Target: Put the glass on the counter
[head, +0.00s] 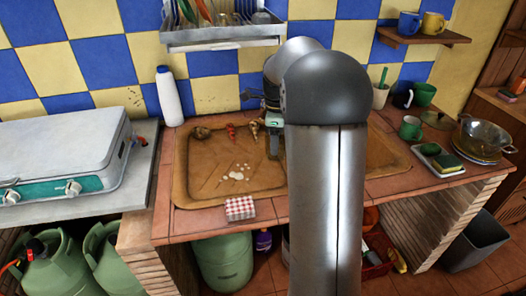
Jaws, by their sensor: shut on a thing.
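The counter (185,225) is a reddish tiled top on brick supports, running across the middle of the head view. My arm stands in front of it and hides much of its centre. My gripper (275,132) shows only in part, beside and behind my arm, over the back of the brown sink basin (182,185). I cannot pick out a separate glass on the counter; one may be hidden behind my arm.
A grey stove (65,150) stands at left, a white bottle (169,95) at the back. Green cups (411,128), a sponge tray (437,160) and a metal colander (486,135) crowd the right end. A checked box (239,208) sits at the front edge. Bare tile lies left of the basin.

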